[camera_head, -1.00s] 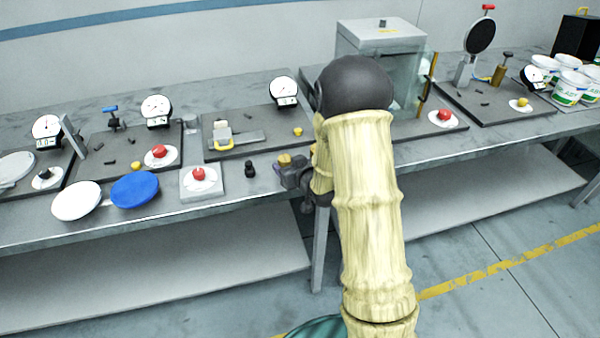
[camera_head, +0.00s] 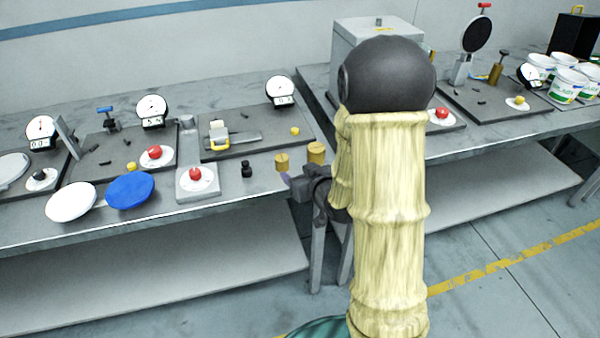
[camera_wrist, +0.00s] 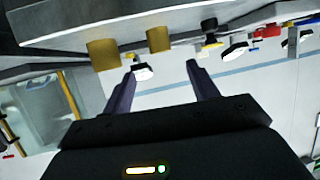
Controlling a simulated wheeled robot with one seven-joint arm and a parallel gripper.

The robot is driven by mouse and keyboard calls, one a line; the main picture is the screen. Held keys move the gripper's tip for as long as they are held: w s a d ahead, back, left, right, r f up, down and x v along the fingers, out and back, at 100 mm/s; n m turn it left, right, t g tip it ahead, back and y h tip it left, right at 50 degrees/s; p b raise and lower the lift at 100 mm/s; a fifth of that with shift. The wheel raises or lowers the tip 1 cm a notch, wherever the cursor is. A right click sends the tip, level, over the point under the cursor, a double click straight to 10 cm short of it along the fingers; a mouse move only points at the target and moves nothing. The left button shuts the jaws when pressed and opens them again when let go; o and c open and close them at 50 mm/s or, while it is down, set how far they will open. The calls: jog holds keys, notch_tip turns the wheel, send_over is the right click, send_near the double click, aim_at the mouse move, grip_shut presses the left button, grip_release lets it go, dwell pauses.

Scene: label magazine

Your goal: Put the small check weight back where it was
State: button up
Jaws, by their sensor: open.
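Two brass cylinder weights stand upright on the bench front strip. The smaller one (camera_head: 281,162) is on the left, and the larger one (camera_head: 316,152) is just right of it. In the wrist view, which looks upside down, the smaller weight (camera_wrist: 158,39) is beyond and between my fingertips, and the larger weight (camera_wrist: 103,54) is to its left. My gripper (camera_wrist: 161,68) is open with nothing between its fingers. In the head view my gripper (camera_head: 288,180) is at the bench's front edge, just in front of the smaller weight. My arm covers part of the bench to the right.
A small black weight (camera_head: 246,170) stands left of the brass ones. Left of it is a white pad (camera_head: 184,191) bearing a red knob. Behind is a dark plate (camera_head: 262,138) with a dial gauge (camera_head: 281,91). A glass-sided cabinet (camera_head: 360,45) stands behind my arm.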

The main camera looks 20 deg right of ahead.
jog(key=s+a+m+g+h, duration=0.2)
jog(key=s+g, duration=0.8)
jog(key=s, duration=0.8)
jog(key=shift+s+g+h, duration=0.3)
jog(key=shift+s+g, duration=0.1)
